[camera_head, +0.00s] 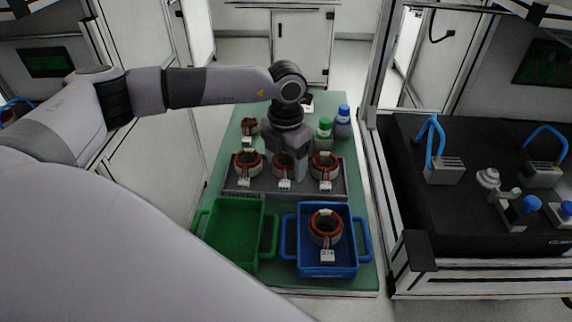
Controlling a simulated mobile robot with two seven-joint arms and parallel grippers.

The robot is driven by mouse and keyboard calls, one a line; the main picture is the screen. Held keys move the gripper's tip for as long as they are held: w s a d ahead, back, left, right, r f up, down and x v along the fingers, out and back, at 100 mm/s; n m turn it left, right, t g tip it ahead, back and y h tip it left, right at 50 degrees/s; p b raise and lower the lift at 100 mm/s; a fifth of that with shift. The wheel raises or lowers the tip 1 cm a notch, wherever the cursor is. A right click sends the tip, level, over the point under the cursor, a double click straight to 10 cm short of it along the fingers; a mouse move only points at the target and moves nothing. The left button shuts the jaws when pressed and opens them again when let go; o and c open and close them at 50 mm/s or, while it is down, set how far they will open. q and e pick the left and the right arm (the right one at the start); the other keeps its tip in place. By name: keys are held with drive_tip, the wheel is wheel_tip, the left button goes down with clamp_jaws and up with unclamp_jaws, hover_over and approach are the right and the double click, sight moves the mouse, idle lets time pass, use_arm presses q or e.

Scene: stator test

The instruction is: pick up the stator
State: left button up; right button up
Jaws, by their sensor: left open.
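Three stators with copper-coloured windings and white connectors stand in a row on a dark tray (233,184): a left one (248,162), a middle one (284,172) and a right one (324,166). My left gripper (286,158) points down over the middle stator and hides its upper part. It is open; I cannot tell whether its fingers touch the stator. Another stator (325,228) lies in the blue bin (329,270). One more stator (249,127) stands at the back left of the table. My right gripper is not in view.
An empty green bin (234,225) sits front left on the green table (361,222). A green-capped bottle (324,130) and a blue-capped bottle (343,122) stand at the back right. A black bench (400,150) with fixtures and blue hoses lies beyond a frame post on the right.

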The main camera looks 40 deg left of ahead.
use_arm(q)
drive_tip(key=c, duration=0.8)
drive_tip(key=shift+c, duration=0.8)
drive_tip(key=shift+w+r, duration=0.1)
drive_tip(key=shift+r, duration=0.05)
